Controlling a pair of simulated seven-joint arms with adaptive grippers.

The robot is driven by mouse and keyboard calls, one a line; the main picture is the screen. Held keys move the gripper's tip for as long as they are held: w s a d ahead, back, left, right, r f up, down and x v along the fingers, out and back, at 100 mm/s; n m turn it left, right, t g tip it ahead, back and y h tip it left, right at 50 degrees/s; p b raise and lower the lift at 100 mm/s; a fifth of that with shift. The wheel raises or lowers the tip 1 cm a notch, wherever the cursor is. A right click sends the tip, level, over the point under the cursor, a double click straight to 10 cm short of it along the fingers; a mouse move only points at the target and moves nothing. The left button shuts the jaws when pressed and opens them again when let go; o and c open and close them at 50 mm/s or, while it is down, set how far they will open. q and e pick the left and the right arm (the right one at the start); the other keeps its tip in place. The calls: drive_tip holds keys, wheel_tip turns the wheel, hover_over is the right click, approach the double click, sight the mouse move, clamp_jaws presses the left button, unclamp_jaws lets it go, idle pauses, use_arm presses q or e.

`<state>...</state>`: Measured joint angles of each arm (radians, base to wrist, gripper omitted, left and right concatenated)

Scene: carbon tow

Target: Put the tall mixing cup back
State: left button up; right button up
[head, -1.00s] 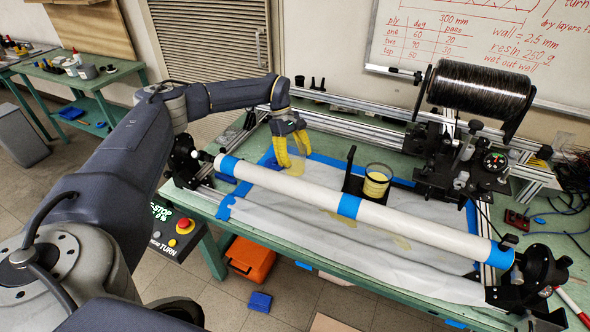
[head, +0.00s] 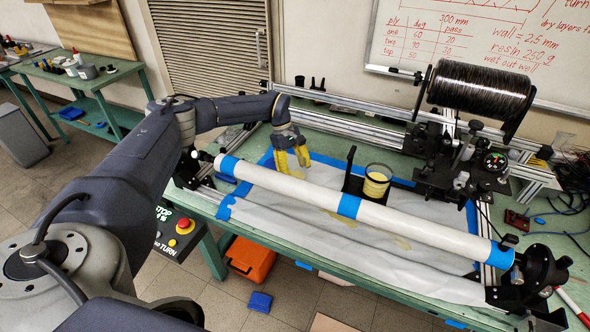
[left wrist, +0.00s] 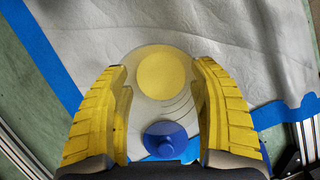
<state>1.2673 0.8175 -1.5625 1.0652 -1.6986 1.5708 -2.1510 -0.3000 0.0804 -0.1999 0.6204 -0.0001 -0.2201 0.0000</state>
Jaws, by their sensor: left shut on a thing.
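My left gripper (head: 292,158) is over the white sheet behind the long white tube, in the left part of the bench. Its yellow fingers (left wrist: 162,110) are shut around a clear round cup, the tall mixing cup (left wrist: 160,80), which has a pale yellow disc at its bottom. In the head view the fingers hide most of the cup, and I cannot tell whether it touches the sheet. A blue rounded piece (left wrist: 165,140) shows near the cup's lower edge in the left wrist view. My right gripper is not in view.
A clear cup of yellow liquid (head: 376,182) stands in a black holder (head: 352,183) to the right. The white tube (head: 290,187) with blue bands runs across the front. A black spool (head: 480,92) stands at the back right. Blue tape (head: 227,207) edges the sheet.

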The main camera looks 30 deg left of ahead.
use_arm(q)
drive_tip(key=shift+f, duration=0.1)
drive_tip(key=o, duration=1.5)
drive_tip(key=shift+c, duration=0.2)
drive_tip(key=v, duration=1.2)
